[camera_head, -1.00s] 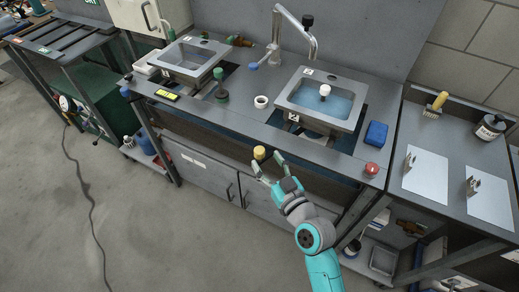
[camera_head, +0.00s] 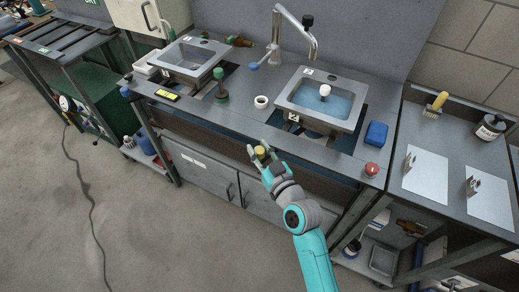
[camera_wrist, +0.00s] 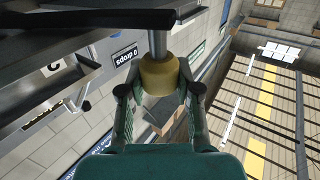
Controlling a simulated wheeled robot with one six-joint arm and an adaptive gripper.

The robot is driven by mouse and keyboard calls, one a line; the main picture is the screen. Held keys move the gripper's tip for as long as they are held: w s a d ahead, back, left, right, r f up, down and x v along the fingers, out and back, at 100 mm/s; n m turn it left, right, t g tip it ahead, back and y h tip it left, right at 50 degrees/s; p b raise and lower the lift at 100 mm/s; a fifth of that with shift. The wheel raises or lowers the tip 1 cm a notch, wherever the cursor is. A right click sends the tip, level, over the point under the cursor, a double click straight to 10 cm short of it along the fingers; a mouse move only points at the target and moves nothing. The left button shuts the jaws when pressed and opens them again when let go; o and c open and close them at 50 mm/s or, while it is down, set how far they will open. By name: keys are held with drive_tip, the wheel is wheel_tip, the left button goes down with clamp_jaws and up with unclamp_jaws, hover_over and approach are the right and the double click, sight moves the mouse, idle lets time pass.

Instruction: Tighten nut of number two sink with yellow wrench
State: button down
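A yellow cylindrical handle (camera_head: 260,153), likely the yellow wrench, shows at the front side of the sink bench. Two sinks are in the bench, a left sink (camera_head: 213,64) and a right sink (camera_head: 347,117) with water. I cannot make out the nut.
A green-topped tool (camera_head: 219,75), a white cup (camera_head: 261,102), a blue box (camera_head: 376,134) and a red-topped jar (camera_head: 371,170) stand on the bench. A faucet (camera_head: 311,40) rises behind the right sink.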

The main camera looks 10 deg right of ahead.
drive_tip(key=shift+s+d+f+n+g+y, duration=0.15)
drive_tip(key=shift+s+d+n+g+y, duration=0.2)
drive_tip(key=shift+s+d, duration=0.3)
drive_tip(key=shift+s+d+n+g+y, duration=0.2)
drive_tip(key=shift+s+d+n+y, duration=0.15)
drive_tip(key=shift+s+d+y, duration=0.25)
drive_tip(key=shift+s+d+n+g+y, duration=0.15)
drive_tip(key=shift+s+d+n+y, duration=0.25)
drive_tip(key=shift+s, duration=0.3)
drive_tip(key=c, duration=0.8)
unclamp_jaws()
drive_tip(key=v, duration=1.2)
